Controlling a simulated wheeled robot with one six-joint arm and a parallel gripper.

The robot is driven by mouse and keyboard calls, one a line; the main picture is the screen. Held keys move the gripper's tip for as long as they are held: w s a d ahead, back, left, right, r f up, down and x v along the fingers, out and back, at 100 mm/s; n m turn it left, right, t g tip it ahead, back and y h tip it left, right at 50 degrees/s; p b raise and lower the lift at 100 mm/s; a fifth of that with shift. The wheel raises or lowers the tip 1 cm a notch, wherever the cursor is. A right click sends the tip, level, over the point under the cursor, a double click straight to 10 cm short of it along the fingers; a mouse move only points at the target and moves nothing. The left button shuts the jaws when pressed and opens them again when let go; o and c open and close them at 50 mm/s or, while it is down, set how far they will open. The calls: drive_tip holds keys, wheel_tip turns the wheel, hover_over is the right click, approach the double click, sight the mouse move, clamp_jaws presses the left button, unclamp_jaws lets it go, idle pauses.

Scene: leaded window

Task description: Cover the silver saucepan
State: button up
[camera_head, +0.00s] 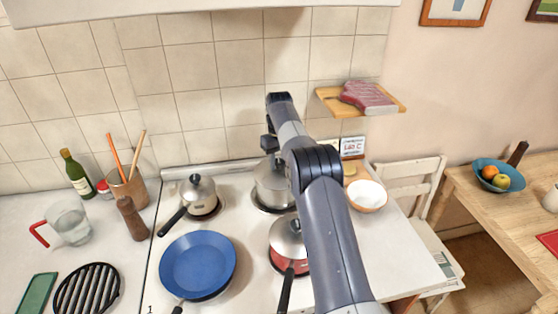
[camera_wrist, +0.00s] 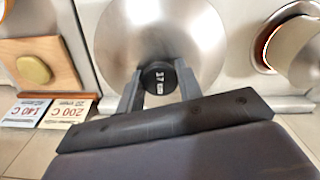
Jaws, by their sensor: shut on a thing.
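My gripper (camera_wrist: 159,80) is shut on the black knob (camera_wrist: 160,77) of a round silver lid (camera_wrist: 150,32), with a finger on each side. The knob is marked 17 cm. In the head view my gripper (camera_head: 269,143) is at the back of the stove, above a silver pot (camera_head: 270,186), partly hidden by my arm. I cannot tell whether the lid rests on this pot or hangs just above it. A smaller silver saucepan (camera_head: 203,204) with a knobbed lid and black handle stands to the left.
A red saucepan (camera_head: 274,261) with a silver lid (camera_head: 285,238) stands in front, partly behind my arm. A blue frying pan (camera_head: 198,265) is front left.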

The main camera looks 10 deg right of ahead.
idle(0.4)
drive_tip(key=o, duration=1.7)
drive_tip(key=shift+o, duration=0.2)
drive_tip(key=shift+r, duration=0.1)
drive_tip(key=shift+r, duration=3.35)
drive_tip(key=shift+f, duration=0.1)
drive_tip(key=shift+f, duration=3.1)
